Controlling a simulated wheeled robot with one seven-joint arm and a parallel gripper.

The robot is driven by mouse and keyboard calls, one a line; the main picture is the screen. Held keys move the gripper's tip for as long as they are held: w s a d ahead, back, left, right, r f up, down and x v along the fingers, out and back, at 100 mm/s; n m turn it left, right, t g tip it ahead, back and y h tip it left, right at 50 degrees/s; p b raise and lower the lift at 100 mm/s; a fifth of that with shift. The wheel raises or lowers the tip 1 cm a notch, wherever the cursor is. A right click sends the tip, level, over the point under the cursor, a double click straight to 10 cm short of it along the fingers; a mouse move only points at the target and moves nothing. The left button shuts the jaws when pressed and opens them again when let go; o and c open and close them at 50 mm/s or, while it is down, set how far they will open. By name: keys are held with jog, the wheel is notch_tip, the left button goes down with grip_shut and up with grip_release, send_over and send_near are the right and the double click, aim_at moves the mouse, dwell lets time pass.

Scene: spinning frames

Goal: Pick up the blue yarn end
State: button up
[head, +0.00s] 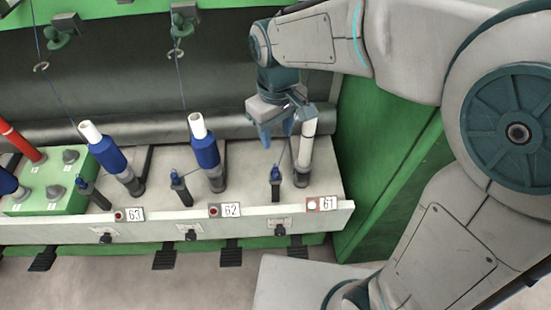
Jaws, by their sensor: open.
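My gripper (277,137) hangs over spindle position 61 with two bluish fingers pointing down, apart from each other. It is just left of the white bobbin (307,142), which carries no blue package. Below the fingers stands a short dark post (275,180) with a small bluish tip. A thin dark line (282,157) runs up from this post toward the fingers; I cannot tell whether it is the blue yarn end. No yarn shows clearly between the fingers.
Blue yarn packages stand at position 62 (204,152) and position 63 (107,152), with thin threads rising from them. A green box (60,185) with a red tube (18,138) is at left. A green side panel (385,165) closes the right. A dark roller (60,135) runs behind.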

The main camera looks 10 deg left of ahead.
jog(key=b, duration=0.1)
send_over(275, 169)
notch_tip(275, 169, down, 8)
jog(key=shift+s+a+f, duration=0.1)
jog(key=shift+s+a, duration=0.05)
jog(key=shift+w+d+f+b, duration=0.1)
jog(key=shift+f+b, duration=0.05)
jog(key=shift+f, duration=1.15)
jog(key=shift+w+d+f+b, duration=0.1)
jog(key=shift+f+b, duration=0.05)
jog(key=shift+f, duration=1.1)
jog(key=c, duration=0.8)
